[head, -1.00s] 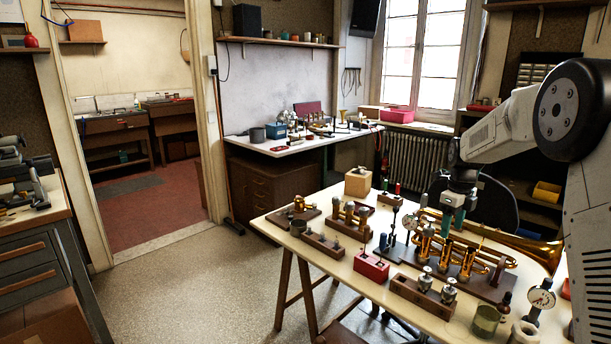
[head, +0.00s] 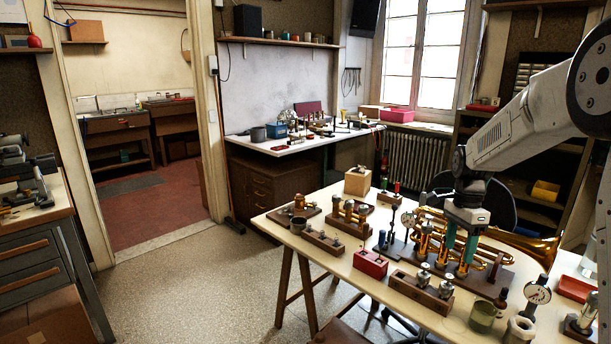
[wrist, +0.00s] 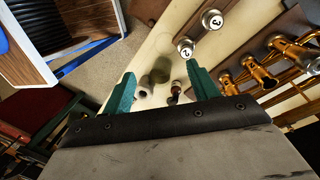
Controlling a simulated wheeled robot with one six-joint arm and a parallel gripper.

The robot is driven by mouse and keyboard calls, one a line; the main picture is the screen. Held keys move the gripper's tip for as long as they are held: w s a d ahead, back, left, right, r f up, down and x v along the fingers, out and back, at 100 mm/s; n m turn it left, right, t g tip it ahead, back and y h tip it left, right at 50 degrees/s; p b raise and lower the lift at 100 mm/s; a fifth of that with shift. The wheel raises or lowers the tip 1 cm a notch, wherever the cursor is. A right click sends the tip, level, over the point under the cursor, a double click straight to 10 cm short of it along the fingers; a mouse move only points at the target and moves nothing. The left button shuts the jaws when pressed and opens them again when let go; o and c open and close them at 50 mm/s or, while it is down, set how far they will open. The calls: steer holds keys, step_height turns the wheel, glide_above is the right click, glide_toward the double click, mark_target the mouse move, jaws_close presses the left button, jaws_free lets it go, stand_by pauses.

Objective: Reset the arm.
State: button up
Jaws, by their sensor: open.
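My gripper (head: 461,254) hangs fingers-down over the right part of the workbench (head: 345,262), in front of the brass horn (head: 525,245) in the head view. In the wrist view the open fingers (wrist: 160,72) point toward the bench. The wooden block with silver valves (wrist: 186,46) marked 2 and 3 lies beyond the fingertips. The brass casings (wrist: 262,74) are right of the fingers.
A red box (head: 371,265), an olive cup (head: 483,316) and a dial gauge (head: 537,294) stand on the crowded bench. A wooden cube (head: 357,182) is at the back. The floor (head: 205,285) left of the bench is clear.

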steer(key=s+a+r+n+t, duration=0.1)
steer(key=s+a+r+n, duration=0.2)
steer(key=s, duration=0.9)
steer(key=s+a+r+n+t, duration=0.1)
steer(key=s+a+r+n, duration=0.2)
steer(key=s+n, duration=0.5)
steer(key=s+a+r+n+t, duration=0.1)
steer(key=s+a+r+n, duration=0.3)
steer(key=s, duration=1.2)
steer(key=shift+s+a+n, duration=0.3)
steer(key=shift+a+n, duration=0.45)
steer(key=shift+n, duration=0.25)
